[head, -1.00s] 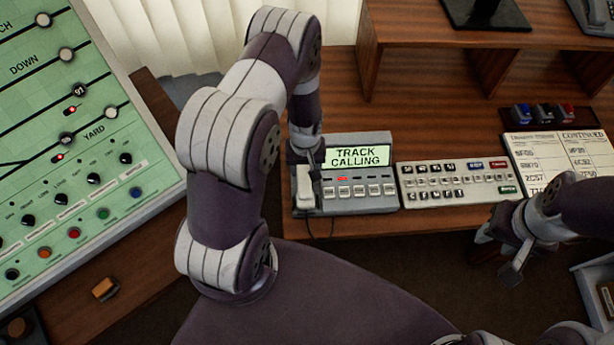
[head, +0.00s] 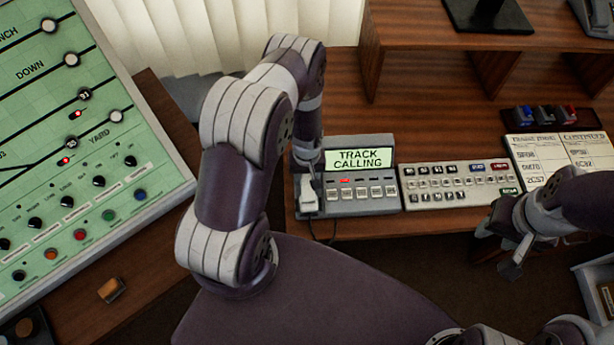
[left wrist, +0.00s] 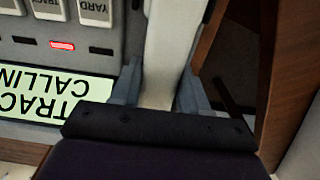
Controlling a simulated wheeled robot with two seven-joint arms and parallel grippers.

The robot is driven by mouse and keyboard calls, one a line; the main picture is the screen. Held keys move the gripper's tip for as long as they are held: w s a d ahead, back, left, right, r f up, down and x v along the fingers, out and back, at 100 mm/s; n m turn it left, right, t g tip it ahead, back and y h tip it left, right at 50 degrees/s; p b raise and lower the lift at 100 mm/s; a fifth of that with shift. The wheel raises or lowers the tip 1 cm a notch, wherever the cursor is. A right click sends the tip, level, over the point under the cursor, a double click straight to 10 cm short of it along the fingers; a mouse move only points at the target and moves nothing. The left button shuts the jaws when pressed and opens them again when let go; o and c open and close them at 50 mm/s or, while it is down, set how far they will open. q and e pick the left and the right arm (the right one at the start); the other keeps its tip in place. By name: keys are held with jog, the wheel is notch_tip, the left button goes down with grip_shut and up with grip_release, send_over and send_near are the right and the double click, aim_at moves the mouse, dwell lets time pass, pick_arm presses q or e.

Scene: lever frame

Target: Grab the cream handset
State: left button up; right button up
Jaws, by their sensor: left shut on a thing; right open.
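The cream handset (head: 308,195) is at the left end of the grey telephone unit, whose display (head: 359,160) reads TRACK CALLING. My left gripper (head: 307,178) comes down on it from above and is shut on it. In the left wrist view the cream handset (left wrist: 165,50) runs between the two fingers of my left gripper (left wrist: 158,92). I cannot tell whether the handset still touches its cradle. My right gripper (head: 512,262) is open and empty, in front of the desk edge at the right.
A cream keypad (head: 458,184) stands right of the telephone unit, with a paper log (head: 560,160) beyond it. A green track panel (head: 75,140) fills the left side. A shelf (head: 440,55) stands behind. Bare wooden desk shows behind the telephone unit.

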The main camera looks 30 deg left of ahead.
pick_arm(q)
jog(key=shift+r, duration=0.1)
jog(key=shift+w+r, duration=0.1)
jog(key=shift+r, duration=0.2)
notch_tip(320, 180, up, 8)
jog(key=shift+r+b, duration=0.1)
jog(key=shift+b, duration=0.55)
jog(key=shift+r, duration=0.5)
dwell(0.4)
